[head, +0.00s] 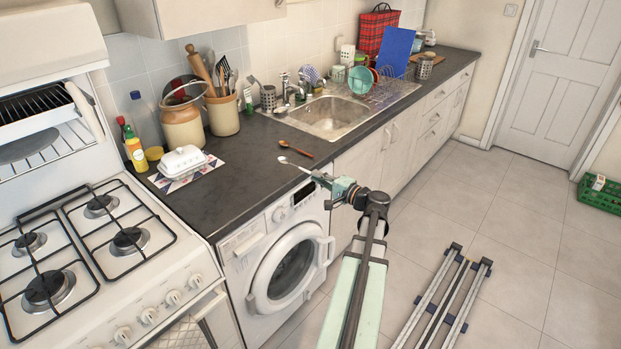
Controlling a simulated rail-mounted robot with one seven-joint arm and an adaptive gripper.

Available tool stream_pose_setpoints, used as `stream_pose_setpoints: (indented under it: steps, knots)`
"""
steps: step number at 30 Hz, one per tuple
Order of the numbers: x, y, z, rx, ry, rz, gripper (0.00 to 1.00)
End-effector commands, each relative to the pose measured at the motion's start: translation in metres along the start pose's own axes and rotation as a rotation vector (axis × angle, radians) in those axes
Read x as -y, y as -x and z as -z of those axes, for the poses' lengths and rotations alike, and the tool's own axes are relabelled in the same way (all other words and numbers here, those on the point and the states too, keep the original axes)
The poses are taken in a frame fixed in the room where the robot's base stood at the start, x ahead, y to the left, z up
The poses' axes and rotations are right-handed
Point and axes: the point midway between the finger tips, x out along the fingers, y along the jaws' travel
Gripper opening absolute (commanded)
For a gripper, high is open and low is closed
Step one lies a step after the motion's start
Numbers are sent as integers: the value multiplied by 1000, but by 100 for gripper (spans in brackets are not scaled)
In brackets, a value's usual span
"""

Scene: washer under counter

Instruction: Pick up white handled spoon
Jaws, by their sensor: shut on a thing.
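The white handled spoon (295,165) shows as a thin pale shape at the front edge of the dark counter, above the washing machine. Its wider end points left, away from my gripper. My gripper (317,175) is shut on the right end of the spoon. The fingers are small in this view and hide the end they grip. I cannot tell whether the spoon touches the counter or is held just above it.
A wooden spoon (296,149) lies just behind on the counter (245,165). A white butter dish (183,160) stands left, with utensil crocks (222,113) behind. The sink (335,116) is farther right. The washing machine (285,265) is below, the gas hob (85,245) at left.

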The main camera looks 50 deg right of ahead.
Motion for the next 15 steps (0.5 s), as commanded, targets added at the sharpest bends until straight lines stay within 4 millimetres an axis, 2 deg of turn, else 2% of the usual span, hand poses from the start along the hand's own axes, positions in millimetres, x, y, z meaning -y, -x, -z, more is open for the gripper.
stream_pose_setpoints:
  steps: [15]
  knots:
    - [23, 64, 0, -1, 1, 0, 0]
